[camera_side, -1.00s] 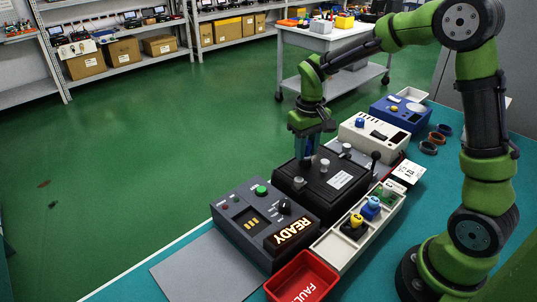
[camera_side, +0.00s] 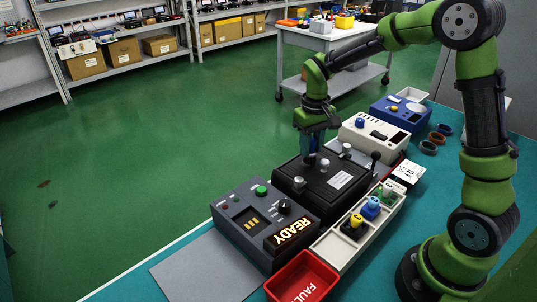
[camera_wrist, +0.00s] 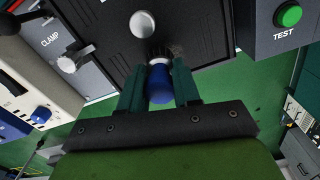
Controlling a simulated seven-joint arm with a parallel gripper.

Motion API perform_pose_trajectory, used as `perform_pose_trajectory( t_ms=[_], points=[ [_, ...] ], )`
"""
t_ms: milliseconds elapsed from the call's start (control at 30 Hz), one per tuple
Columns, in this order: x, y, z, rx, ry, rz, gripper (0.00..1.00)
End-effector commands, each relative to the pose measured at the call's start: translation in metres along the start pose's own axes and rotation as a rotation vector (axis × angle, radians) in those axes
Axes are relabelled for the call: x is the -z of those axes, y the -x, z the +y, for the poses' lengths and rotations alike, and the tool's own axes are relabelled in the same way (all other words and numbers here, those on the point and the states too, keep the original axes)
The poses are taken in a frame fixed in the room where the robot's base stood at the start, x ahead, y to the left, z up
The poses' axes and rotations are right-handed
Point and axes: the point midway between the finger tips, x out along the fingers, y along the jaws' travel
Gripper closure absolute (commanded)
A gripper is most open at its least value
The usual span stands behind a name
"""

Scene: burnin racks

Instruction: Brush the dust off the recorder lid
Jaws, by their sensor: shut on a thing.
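The recorder is a black box with a dark lid (camera_side: 333,192) that carries a white label and silver knobs, in the middle of the bench in the side view. The lid (camera_wrist: 190,25) also fills the upper middle of the wrist view, with a round silver knob (camera_wrist: 142,24) on it. My gripper (camera_wrist: 160,80) is shut on a brush with a blue handle (camera_wrist: 160,86), a pale collar and dark bristles. The bristles are over the lid close to the knob; I cannot tell if they touch. In the side view my gripper (camera_side: 315,146) is above the lid's far part.
A grey unit (camera_side: 240,215) with a lit READY sign stands in front of the recorder. A cream tray (camera_side: 336,247) with coloured pieces lies to its right, and a red FAULT bin (camera_side: 318,264) is nearest.

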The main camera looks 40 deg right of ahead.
Motion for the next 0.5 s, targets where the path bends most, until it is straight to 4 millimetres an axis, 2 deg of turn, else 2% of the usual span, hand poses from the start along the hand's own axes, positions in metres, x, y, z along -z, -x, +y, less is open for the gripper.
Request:
perform_pose_trajectory(
  t_ms=[400, 500],
  points=[
    [-0.009, 0.000, -0.038, 0.000, 0.002, -0.001, 1.00],
    [-0.010, 0.003, -0.042, 0.000, 0.000, 0.000, 1.00]
  ],
)
